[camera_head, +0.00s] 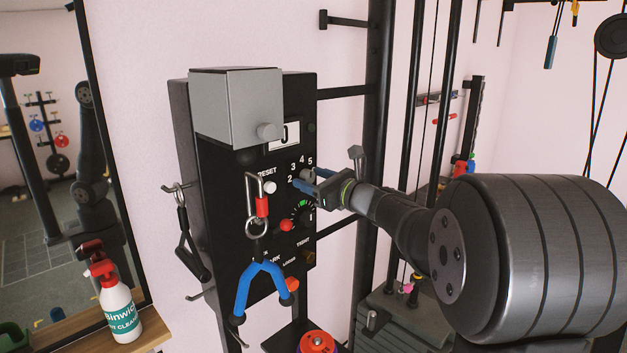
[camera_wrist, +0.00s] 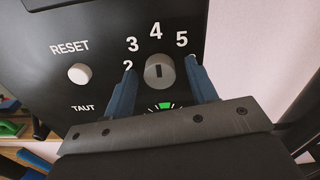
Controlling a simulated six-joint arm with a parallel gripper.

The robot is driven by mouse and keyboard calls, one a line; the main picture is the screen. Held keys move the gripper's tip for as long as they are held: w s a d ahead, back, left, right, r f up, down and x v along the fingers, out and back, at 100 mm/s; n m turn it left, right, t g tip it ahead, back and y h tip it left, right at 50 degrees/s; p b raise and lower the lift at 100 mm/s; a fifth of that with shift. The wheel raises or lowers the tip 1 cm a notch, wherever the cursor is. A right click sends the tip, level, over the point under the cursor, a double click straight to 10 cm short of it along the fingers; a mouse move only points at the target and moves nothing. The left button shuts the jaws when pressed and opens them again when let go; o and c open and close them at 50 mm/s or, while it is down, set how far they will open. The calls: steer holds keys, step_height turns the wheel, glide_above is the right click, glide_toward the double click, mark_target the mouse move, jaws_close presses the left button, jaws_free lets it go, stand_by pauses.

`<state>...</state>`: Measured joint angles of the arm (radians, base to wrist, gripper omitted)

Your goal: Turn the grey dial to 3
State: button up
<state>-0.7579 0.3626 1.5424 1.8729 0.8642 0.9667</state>
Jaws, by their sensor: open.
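The grey dial (camera_wrist: 159,72) is on the black panel in the wrist view, with white numbers 2, 3, 4 and 5 around its upper side. A short dark mark on its face stands about upright, roughly in line with the 4. In the head view the dial (camera_head: 307,173) shows only in part beside my fingers. My gripper (camera_wrist: 160,68) is open, with one blue finger on each side of the dial; I cannot tell whether either touches it. The left finger partly covers the 2. In the head view my gripper (camera_head: 319,187) is at the panel's right side.
A white RESET knob (camera_wrist: 79,74) is left of the dial. A grey box (camera_head: 237,108) juts out at the panel's top. A blue-handled hanging piece (camera_head: 262,277) and a red knob (camera_head: 285,225) are below. A spray bottle (camera_head: 118,308) stands on a ledge at left.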

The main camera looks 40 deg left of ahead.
steer(key=c, duration=1)
steer(key=shift+o, duration=0.2)
steer(key=shift+n, duration=0.4)
steer(key=n, duration=0.3)
steer(key=shift+n, duration=2.5)
steer(key=o, duration=1)
steer(key=shift+c, duration=0.2)
